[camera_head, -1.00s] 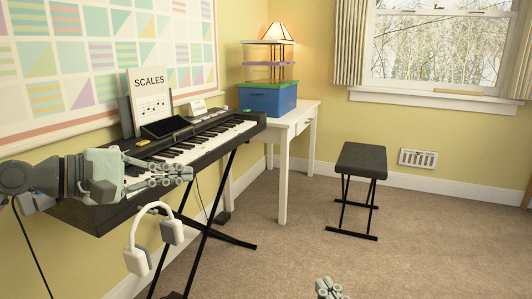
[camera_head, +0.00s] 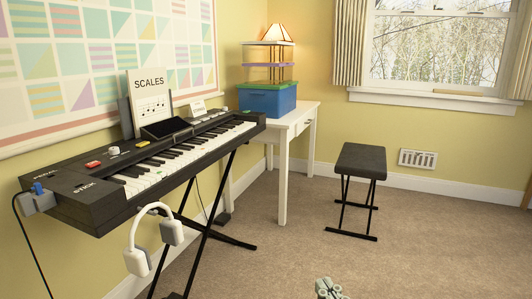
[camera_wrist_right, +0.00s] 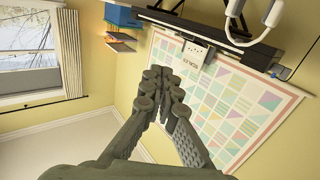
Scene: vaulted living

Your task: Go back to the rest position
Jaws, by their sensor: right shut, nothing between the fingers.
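My right gripper (camera_head: 328,288) shows only in part at the bottom edge of the head view, low over the carpet. In the right wrist view my right gripper (camera_wrist_right: 164,90) has its fingers together with nothing between them. My left gripper and arm are out of view. The black keyboard (camera_head: 90,208) stands on a crossed stand at the left, apart from my right gripper. White headphones (camera_head: 137,262) hang at its front edge.
A white table (camera_head: 302,118) with a blue box (camera_head: 268,101) and a lit lamp (camera_head: 277,33) stands at the back wall. A black stool (camera_head: 361,161) stands to its right. The carpet in the middle and at the right front is clear.

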